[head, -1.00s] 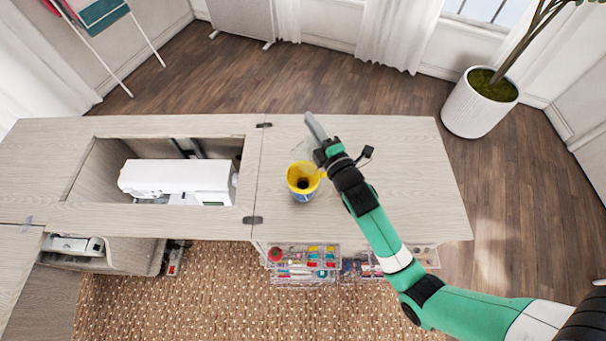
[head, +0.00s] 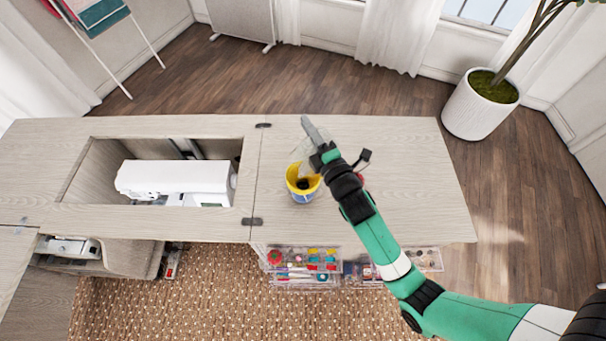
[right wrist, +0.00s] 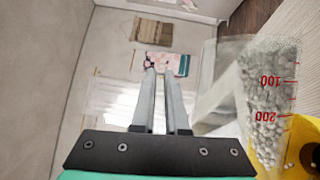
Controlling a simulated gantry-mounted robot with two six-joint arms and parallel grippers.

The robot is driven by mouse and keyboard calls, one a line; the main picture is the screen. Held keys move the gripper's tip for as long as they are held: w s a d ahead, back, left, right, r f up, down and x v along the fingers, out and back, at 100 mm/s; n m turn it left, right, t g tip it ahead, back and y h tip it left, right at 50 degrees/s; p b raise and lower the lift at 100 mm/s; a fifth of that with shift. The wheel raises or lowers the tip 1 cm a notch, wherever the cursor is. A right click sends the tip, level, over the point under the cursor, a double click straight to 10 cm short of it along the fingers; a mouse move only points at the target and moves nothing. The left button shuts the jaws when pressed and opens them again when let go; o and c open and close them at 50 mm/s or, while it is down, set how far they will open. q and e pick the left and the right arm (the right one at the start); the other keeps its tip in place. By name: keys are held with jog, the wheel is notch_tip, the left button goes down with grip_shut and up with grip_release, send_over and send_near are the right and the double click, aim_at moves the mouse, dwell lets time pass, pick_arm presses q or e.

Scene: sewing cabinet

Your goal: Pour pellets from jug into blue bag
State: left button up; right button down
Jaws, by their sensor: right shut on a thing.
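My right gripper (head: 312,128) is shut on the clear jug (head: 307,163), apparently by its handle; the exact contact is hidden. In the right wrist view the jug (right wrist: 265,100) holds white pellets, and its red 100 and 200 marks show upside down, so it is tilted. The jug's lower end in the picture is at the yellow funnel-like rim (head: 291,178) over the blue bag (head: 303,199) on the tabletop. A dark opening shows inside the rim. The yellow rim (right wrist: 300,133) also shows in the right wrist view beside the pellets. My left gripper is not in view.
A white sewing machine (head: 175,180) sits in the cabinet recess left of the bag. Clear drawers with sewing supplies (head: 300,268) hang below the front edge. The tabletop (head: 415,180) is clear to the right. A potted plant (head: 480,105) stands on the floor beyond.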

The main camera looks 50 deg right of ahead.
jog(key=shift+a+r+n+t+b, duration=0.2)
jog(key=shift+a+n+t+b, duration=0.1)
jog(key=shift+a+n+b, duration=0.45)
jog(key=shift+a+r+n+t+b, duration=0.25)
jog(key=shift+a+n+b, duration=0.2)
jog(key=shift+a+n, duration=0.5)
dwell(2.6)
